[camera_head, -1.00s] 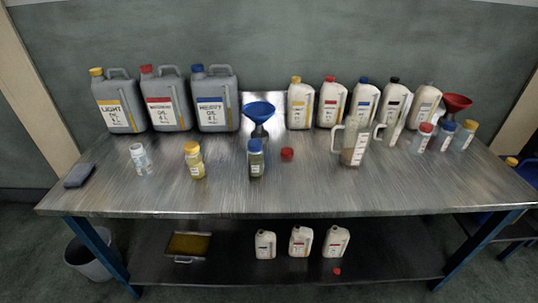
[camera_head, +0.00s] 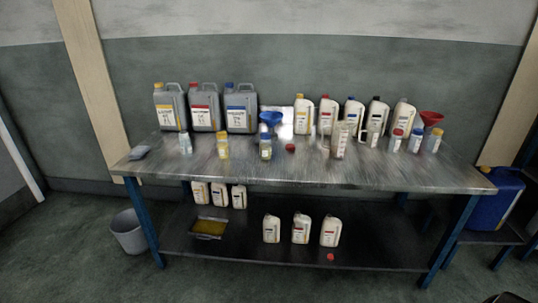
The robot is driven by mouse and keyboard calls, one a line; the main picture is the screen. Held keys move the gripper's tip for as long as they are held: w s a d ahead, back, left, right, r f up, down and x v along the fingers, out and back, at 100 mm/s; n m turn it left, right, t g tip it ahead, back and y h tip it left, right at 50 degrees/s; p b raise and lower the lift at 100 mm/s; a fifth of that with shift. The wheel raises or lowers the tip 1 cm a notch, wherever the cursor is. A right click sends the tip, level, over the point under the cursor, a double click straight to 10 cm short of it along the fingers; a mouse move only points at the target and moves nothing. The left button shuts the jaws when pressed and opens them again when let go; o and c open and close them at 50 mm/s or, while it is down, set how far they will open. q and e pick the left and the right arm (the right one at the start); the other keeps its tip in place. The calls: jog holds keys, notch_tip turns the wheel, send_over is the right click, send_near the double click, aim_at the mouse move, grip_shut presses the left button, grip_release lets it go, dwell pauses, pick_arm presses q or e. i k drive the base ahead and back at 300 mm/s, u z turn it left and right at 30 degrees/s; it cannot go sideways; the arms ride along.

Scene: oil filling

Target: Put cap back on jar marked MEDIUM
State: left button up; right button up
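The jar labels are too small to read, so I cannot tell which jar is marked MEDIUM. A clear jar (camera_head: 185,144), seemingly without a cap, stands at the left of the metal table (camera_head: 315,173). To its right stand a yellow-capped jar (camera_head: 222,147) and a blue-capped jar (camera_head: 265,149). A loose red cap (camera_head: 290,148) lies on the tabletop just right of the blue-capped jar. Another small red cap (camera_head: 330,257) lies on the lower shelf.
Three grey canisters (camera_head: 203,112) and several white bottles (camera_head: 303,118) line the table's back. Blue (camera_head: 270,121) and red funnels (camera_head: 431,118), measuring jugs (camera_head: 340,138) and more capped jars (camera_head: 416,141) stand there. A bucket (camera_head: 128,230) stands left; a blue canister (camera_head: 495,203) stands right.

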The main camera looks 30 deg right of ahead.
aim_at(184, 140)
jog(key=u, duration=0.45)
jog(key=i, duration=1.4)
jog(key=z, duration=0.45)
jog(key=i, duration=0.65)
jog(key=z, duration=1)
jog(key=i, duration=0.35)
jog(key=z, duration=0.35)
